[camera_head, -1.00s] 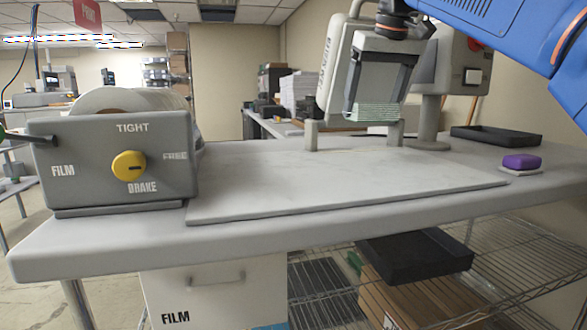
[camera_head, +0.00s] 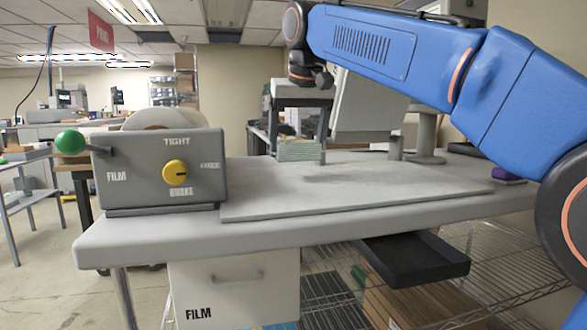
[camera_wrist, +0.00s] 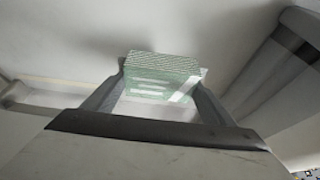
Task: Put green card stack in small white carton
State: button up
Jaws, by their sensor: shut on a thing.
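The green card stack (camera_head: 299,151) is pale green with striped edges. My gripper (camera_head: 300,140) is shut on it and holds it above the back left part of the grey plate on the bench. In the wrist view the green card stack (camera_wrist: 160,78) sits between the two fingers (camera_wrist: 160,95). I cannot make out a small white carton in any view.
A grey FILM/BRAKE box (camera_head: 160,175) with a yellow knob and a green ball handle stands at the bench's left. The grey plate (camera_head: 350,190) is bare. A purple object (camera_head: 507,175) lies at the right.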

aim_at(297, 181)
jog(key=shift+d+f, duration=0.1)
jog(key=shift+f, duration=2.5)
jog(key=shift+f, duration=0.1)
jog(key=o, duration=1.1)
jog(key=shift+o, duration=0.2)
